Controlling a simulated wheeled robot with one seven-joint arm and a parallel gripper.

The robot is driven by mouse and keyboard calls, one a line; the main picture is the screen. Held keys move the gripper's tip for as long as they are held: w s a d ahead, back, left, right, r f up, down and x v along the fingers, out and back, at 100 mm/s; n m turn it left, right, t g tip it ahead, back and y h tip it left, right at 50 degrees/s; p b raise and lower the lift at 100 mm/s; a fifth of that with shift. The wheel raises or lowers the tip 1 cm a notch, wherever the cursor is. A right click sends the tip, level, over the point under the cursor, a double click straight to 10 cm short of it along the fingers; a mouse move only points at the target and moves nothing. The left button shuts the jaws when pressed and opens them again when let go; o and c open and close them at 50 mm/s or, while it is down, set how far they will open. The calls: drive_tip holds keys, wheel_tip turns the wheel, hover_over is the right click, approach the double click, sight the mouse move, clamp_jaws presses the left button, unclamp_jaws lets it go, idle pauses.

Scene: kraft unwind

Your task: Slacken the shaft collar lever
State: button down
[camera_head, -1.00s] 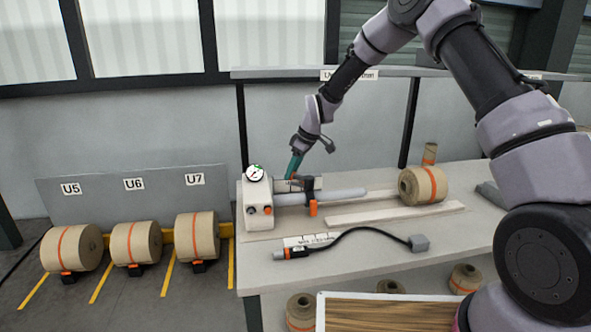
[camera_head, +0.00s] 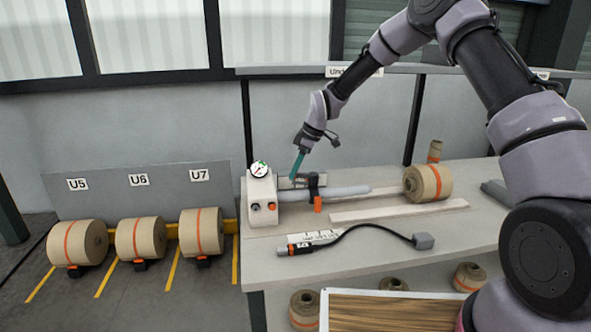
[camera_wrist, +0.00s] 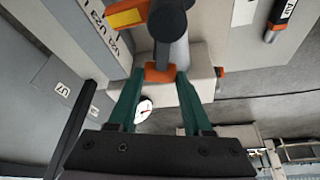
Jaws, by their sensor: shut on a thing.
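The shaft collar (camera_head: 313,186) is a dark ring around the grey shaft (camera_head: 345,190), beside the white machine block (camera_head: 262,207). An orange part (camera_head: 318,204) hangs at the collar's front. My gripper (camera_head: 296,177) has teal fingers and points down behind the shaft, near the collar. In the wrist view my gripper (camera_wrist: 159,76) has its fingertips on either side of an orange lever (camera_wrist: 160,72), just below the dark collar (camera_wrist: 167,20). The fingers are shut on that lever. The contact point is too small to make out in the head view.
A gauge (camera_head: 259,170) tops the machine block. A kraft roll (camera_head: 428,184) sits at the right of the bench. A black hose with an orange-tipped tool (camera_head: 290,249) lies at the front.

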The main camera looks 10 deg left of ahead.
drive_tip(key=shift+c, duration=1.6)
unclamp_jaws()
drive_tip(key=v, duration=1)
drive_tip(key=shift+r, duration=0.35)
drive_tip(key=shift+d, duration=0.15)
